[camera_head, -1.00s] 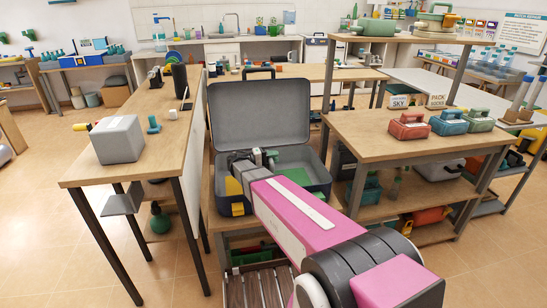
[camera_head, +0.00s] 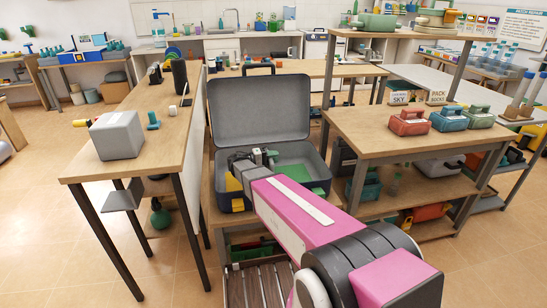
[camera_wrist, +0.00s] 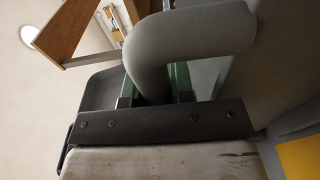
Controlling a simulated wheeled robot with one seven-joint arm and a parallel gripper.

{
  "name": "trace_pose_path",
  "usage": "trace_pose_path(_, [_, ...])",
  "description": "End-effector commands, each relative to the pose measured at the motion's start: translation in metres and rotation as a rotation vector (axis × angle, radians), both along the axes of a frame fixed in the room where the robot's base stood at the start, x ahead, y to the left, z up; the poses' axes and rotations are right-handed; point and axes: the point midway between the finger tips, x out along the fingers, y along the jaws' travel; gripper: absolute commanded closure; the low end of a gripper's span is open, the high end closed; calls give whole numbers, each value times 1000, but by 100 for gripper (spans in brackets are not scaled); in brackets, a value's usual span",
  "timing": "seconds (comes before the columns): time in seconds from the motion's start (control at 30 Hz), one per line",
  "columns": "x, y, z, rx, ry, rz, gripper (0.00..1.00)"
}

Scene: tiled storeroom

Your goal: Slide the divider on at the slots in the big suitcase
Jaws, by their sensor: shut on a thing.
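The big suitcase (camera_head: 258,104) stands open on a low wooden bench in the head view, its grey lid raised at the back. Its dark blue base has yellow corners, and green shows inside at the right. In the wrist view, the green fingers of my gripper (camera_wrist: 155,84) are shut on a thick grey curved bar, which looks like the handle of the divider (camera_wrist: 200,40). The rest of the divider is mostly hidden by my arm and gripper. I cannot see the slots or whether the divider touches them.
A wooden table with a grey box (camera_head: 118,135) stands close at the left. A wooden table (camera_head: 385,142) with red, teal and green cases stands close at the right. The raised lid bounds the back of the suitcase. Tiled floor (camera_head: 70,240) is free at the front left.

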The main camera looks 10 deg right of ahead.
Motion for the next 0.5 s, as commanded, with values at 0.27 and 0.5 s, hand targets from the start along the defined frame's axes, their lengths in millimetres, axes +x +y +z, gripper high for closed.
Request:
trace_pose_path(0.27, [0,0,-6,0,0,0,100])
trace_pose_path(0.5, [0,0,-10,0,0,0,68])
